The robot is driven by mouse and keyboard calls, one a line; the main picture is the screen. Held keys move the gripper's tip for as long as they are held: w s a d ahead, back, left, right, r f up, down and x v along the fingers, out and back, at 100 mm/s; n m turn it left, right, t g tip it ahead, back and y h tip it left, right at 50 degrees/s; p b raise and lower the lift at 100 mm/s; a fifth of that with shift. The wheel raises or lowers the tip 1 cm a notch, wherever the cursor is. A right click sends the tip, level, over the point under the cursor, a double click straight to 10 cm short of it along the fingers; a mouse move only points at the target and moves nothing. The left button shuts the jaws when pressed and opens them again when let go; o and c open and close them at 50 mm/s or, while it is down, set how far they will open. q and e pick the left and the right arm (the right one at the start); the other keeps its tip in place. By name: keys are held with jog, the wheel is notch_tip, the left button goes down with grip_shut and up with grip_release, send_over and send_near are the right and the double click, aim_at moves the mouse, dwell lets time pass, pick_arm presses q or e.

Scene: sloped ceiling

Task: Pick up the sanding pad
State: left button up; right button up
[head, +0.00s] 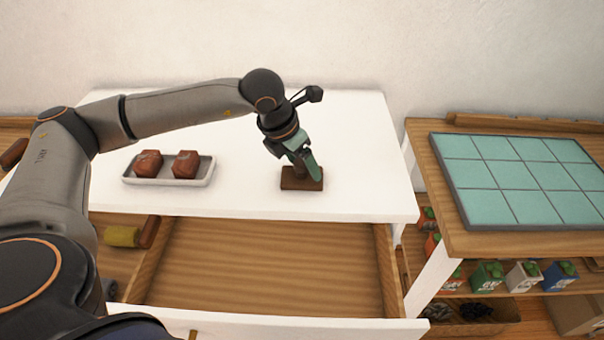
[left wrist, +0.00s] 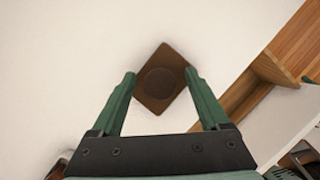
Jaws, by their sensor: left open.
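The sanding pad (head: 302,184) is a brown rectangular block lying on the white tabletop, right of centre. In the left wrist view the sanding pad (left wrist: 143,91) shows as a brown rectangle with a darker round knob on top. My left gripper (head: 309,172) is right above it, pointing down. Its two green fingers (left wrist: 160,76) are open, one on each side of the round knob. I cannot tell whether the fingers touch the pad. My right gripper is not in view.
A pale tray (head: 168,181) with two reddish-brown blocks stands on the left of the white table (head: 240,204). Below the table edge is an open, empty wooden drawer (head: 260,270). A wooden table (head: 440,170) with a green tiled panel (head: 520,179) stands at the right.

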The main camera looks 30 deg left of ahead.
pick_arm(q)
jog(key=shift+c, duration=0.3)
grip_shut()
jog(key=shift+r, duration=0.1)
jog(key=shift+r, duration=0.5)
jog(key=s+a+r+b, duration=0.2)
jog(key=s+a+r, duration=0.3)
jog(key=s+r, duration=0.7)
jog(key=shift+s+a, duration=0.15)
jog(key=shift+s, duration=0.35)
